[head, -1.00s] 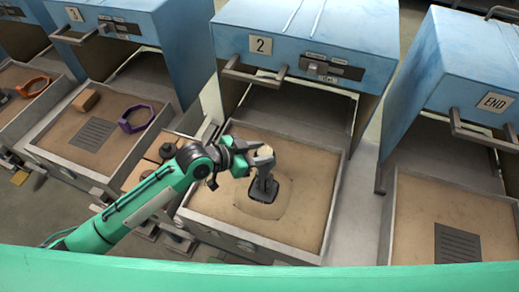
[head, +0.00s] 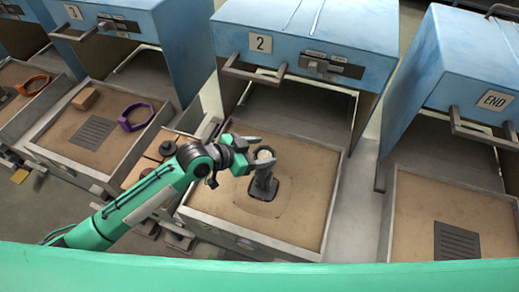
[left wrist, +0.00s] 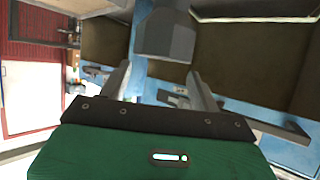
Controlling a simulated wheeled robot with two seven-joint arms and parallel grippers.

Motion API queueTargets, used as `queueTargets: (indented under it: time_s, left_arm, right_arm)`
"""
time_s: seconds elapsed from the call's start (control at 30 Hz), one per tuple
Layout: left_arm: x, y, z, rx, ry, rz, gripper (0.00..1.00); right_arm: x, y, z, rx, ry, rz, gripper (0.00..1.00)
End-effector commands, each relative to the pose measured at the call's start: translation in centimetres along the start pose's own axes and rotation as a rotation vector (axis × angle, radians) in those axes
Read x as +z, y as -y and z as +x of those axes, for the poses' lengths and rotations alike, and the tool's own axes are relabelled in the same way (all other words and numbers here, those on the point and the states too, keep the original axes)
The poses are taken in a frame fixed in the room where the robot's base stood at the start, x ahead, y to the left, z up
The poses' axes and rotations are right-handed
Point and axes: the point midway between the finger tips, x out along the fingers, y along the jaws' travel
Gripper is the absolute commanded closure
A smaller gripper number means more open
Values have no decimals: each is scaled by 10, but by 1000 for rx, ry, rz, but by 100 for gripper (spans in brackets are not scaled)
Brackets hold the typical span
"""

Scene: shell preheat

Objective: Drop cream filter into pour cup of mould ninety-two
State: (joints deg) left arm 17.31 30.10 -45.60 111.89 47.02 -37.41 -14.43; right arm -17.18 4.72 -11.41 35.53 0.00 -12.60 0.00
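A dark grey mould (head: 263,189) with a raised, round pour cup (head: 260,164) stands upright in the sand of the open drawer (head: 336,178) under the box marked 2. A pale cream piece, seemingly the filter (head: 264,155), shows in the cup's mouth. No number ninety-two is readable. My left gripper (head: 257,154) is open beside the cup, its fingers apart and nothing held between them. In the left wrist view a grey, faceted part, seemingly the cup (left wrist: 165,38), lies beyond the open fingers (left wrist: 162,86). My right gripper is not in view.
The blue box marked 2 (head: 310,35) and its handle (head: 252,73) stand behind the drawer. The drawer to the left holds a purple ring (head: 136,117) and a brown block (head: 85,98). Another blue box (head: 470,75), marked END, stands right. Bare sand lies right of the mould.

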Motion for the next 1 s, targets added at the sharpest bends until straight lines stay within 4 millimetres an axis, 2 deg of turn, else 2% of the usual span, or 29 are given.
queueTargets:
  time_s: [0.27,0.43,1.0]
  left_arm:
    - [0,0,-1,0,0,0,37]
    - [2,1,-13,-1,0,1,37]
    - [3,0,-109,-1,3,2,37]
  right_arm:
    - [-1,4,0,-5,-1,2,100]
    - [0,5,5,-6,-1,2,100]
    - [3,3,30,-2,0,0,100]
